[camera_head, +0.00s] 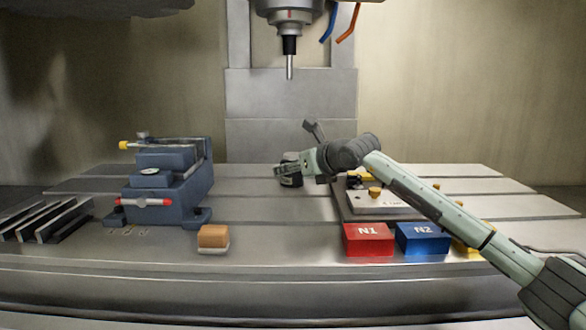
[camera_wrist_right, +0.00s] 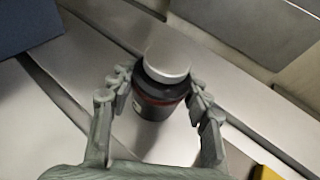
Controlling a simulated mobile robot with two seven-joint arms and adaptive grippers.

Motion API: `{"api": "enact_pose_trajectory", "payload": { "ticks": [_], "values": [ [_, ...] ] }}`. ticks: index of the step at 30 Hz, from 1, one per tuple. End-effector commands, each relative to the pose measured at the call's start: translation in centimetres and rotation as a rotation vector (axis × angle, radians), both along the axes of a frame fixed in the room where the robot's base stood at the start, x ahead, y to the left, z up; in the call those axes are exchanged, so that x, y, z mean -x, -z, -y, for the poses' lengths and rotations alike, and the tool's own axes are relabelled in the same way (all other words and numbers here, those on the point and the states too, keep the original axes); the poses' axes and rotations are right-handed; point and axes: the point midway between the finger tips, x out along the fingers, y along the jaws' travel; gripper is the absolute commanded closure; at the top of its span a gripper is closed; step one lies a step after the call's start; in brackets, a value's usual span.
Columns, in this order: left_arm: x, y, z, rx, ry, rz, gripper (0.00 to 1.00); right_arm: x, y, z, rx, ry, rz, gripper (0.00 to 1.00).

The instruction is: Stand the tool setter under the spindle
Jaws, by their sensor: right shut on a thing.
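The tool setter (camera_wrist_right: 158,95), a dark cylinder with a red band and a pale round top, stands upright between the fingers of my right gripper (camera_wrist_right: 157,103) in the wrist view. My right gripper (camera_head: 284,171) is shut on it. In the head view the tool setter (camera_head: 292,180) is partly hidden behind the fingers, at the table's middle. The spindle (camera_head: 290,45) hangs above with a thin tool pointing down, roughly in line with the tool setter. I cannot tell whether the tool setter touches the table. My left gripper is not in view.
A blue vise (camera_head: 165,185) stands on the left of the slotted table (camera_head: 270,235). A wood-topped brush or block (camera_head: 213,238) lies at the front. A red block N1 (camera_head: 368,240), a blue block N2 (camera_head: 422,239) and a plate (camera_head: 375,205) with yellow knobs sit at the right, under my arm.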

Motion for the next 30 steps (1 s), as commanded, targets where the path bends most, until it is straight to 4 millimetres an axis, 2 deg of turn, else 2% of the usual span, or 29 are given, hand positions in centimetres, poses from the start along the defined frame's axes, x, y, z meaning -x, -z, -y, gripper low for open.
{"api": "enact_pose_trajectory", "payload": {
  "ticks": [6, 7, 11, 23, 26, 30],
  "values": [
    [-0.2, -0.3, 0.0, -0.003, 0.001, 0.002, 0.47, 0.0, -0.2, -0.1, -0.003, -0.001, 0.006, 1.00],
    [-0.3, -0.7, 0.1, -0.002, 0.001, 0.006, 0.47, 0.0, 0.1, 0.0, 0.000, 0.000, 0.000, 0.48],
    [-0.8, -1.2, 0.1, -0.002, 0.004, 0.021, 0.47, 0.0, 0.1, 0.0, 0.001, 0.000, -0.001, 0.32],
    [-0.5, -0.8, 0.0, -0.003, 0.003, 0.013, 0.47, 0.1, -0.1, 0.1, 0.000, 0.000, 0.000, 0.31],
    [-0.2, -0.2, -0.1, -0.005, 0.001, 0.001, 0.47, 1.2, -0.5, 0.8, -0.001, 0.000, 0.001, 0.31],
    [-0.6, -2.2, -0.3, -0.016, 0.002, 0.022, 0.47, 3.5, -1.5, 2.3, 0.001, 0.001, 0.002, 0.31]
  ]
}}
